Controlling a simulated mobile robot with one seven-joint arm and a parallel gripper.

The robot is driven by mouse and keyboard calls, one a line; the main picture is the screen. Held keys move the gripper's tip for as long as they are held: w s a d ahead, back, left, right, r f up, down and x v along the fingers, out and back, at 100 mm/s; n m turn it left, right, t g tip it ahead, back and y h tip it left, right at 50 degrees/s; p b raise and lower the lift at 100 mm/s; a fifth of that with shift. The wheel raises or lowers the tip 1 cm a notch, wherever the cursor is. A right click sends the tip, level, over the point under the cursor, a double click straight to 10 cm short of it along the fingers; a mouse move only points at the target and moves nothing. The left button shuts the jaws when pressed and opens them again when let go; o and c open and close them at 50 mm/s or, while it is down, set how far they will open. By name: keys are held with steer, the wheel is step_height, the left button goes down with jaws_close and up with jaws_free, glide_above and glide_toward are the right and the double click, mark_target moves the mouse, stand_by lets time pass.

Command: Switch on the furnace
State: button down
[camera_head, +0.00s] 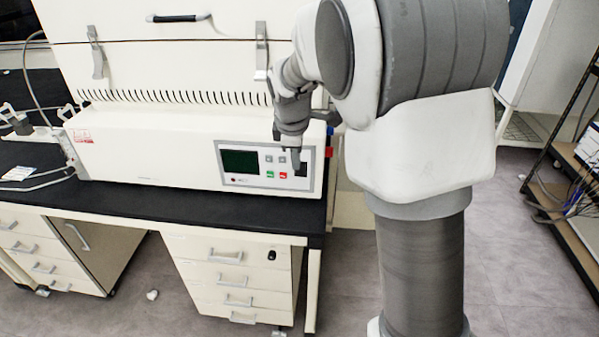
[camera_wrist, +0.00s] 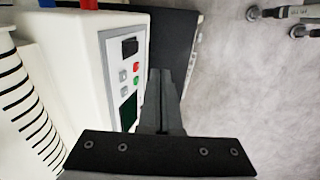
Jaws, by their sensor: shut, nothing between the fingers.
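The furnace is a white bench unit (camera_head: 150,145) with a control panel (camera_head: 245,184) at its right front. The panel holds a dark green display (camera_head: 240,161), which also shows in the wrist view (camera_wrist: 128,111). Beside it are two grey buttons, a green button (camera_head: 270,174) and a red button (camera_head: 283,174). A black switch (camera_wrist: 129,46) sits at the panel's end, partly hidden by my gripper in the head view. My gripper (camera_head: 294,170) is shut and empty, pointing down in front of the panel's right part. In the wrist view its fingertips (camera_wrist: 167,72) appear apart from the panel.
The unit stands on a black benchtop (camera_head: 200,198) with white drawers (camera_head: 235,275) below. A latched white cover (camera_head: 180,65) rises above it. Red and blue parts protrude on its right side. A dark rack with cables (camera_head: 570,170) stands far right.

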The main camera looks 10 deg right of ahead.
steer(key=w+d+f+b, duration=0.1)
steer(key=w+d+f, duration=0.1)
steer(key=w+f, duration=0.5)
steer(key=shift+d+f, duration=0.15)
steer(key=shift+f, duration=1.35)
steer(key=shift+w+t+b, duration=0.15)
steer(key=shift+t+b, duration=0.15)
steer(key=shift+b, duration=0.3)
